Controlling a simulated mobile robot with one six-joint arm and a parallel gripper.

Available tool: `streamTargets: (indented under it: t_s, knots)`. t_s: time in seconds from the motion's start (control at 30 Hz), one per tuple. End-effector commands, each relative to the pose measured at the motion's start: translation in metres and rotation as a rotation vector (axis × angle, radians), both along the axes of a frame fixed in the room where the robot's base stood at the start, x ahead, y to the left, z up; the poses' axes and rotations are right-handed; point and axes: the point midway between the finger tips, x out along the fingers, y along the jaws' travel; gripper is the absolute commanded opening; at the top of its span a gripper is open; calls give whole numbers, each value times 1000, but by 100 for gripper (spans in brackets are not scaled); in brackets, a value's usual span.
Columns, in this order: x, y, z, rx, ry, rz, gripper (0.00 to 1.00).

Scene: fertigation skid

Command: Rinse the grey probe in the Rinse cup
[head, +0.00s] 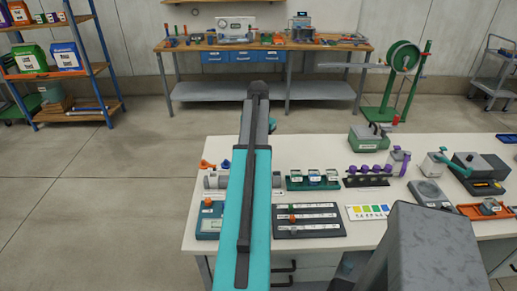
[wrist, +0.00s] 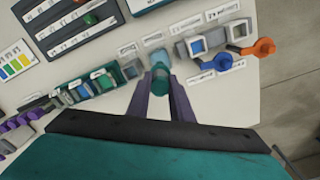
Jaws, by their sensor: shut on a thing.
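In the wrist view my gripper (wrist: 161,86) is shut on a teal, round-topped thing (wrist: 160,76) above the white bench. The lower part of that thing is hidden, and I cannot tell whether it is the grey probe. I cannot tell which cup is the Rinse cup. In the head view my arm hides the gripper.
A dark labelled board (head: 308,220), a colour card (head: 367,212) and a purple-knobbed rack (head: 367,180) are on the bench. Floor is clear left of the bench.

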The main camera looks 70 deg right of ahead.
Motion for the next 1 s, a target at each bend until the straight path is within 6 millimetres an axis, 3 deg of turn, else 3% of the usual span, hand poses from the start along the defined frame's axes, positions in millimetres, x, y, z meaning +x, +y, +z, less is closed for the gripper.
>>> streamTargets:
  t_s: [1.0]
  knots:
    - [0, 0, -65, 0, 0, 0, 0]
